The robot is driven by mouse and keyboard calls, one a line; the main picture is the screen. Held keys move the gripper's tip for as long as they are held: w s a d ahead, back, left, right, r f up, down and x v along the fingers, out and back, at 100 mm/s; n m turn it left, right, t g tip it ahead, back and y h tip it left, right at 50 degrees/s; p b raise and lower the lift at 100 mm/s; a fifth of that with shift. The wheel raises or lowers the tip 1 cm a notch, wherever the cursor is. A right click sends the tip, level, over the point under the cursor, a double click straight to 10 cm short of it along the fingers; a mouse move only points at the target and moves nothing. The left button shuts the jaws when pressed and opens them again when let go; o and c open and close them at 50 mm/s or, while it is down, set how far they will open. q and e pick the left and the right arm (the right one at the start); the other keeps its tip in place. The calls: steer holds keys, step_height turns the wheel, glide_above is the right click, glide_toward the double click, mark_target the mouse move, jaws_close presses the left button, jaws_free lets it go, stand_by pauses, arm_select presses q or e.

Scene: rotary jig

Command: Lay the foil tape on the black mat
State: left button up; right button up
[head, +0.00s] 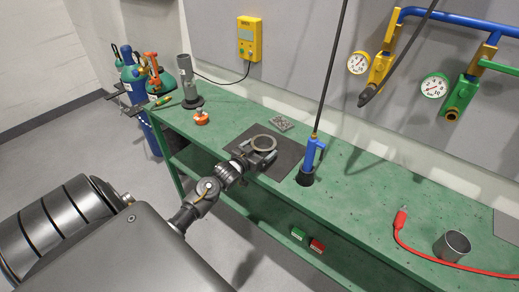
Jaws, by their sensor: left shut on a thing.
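The foil tape (264,137) is a grey-tan ring in the head view, over the left part of the black mat (290,152). The mat lies flat on the green bench. My left gripper (260,155) reaches in from the front left and is shut on the foil tape at its near side. The ring looks about level. I cannot tell whether it touches the mat or hangs just above it. My right gripper is not in view.
A blue-handled tool (309,157) stands upright at the mat's right edge, with a black hose rising from it. A small grey item (281,124) lies behind the mat. An orange item (201,118) is left. A metal cup (452,245) and red hose (400,222) are right.

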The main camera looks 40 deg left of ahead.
arm_select(q)
steer(key=o, duration=1)
steer(key=s, duration=0.4)
steer(key=s+r+b, duration=0.1)
steer(key=s, duration=0.3)
steer(key=s+d+r, duration=0.1)
steer(key=s, duration=0.3)
steer(key=shift+b, duration=0.35)
steer(key=shift+w, duration=0.1)
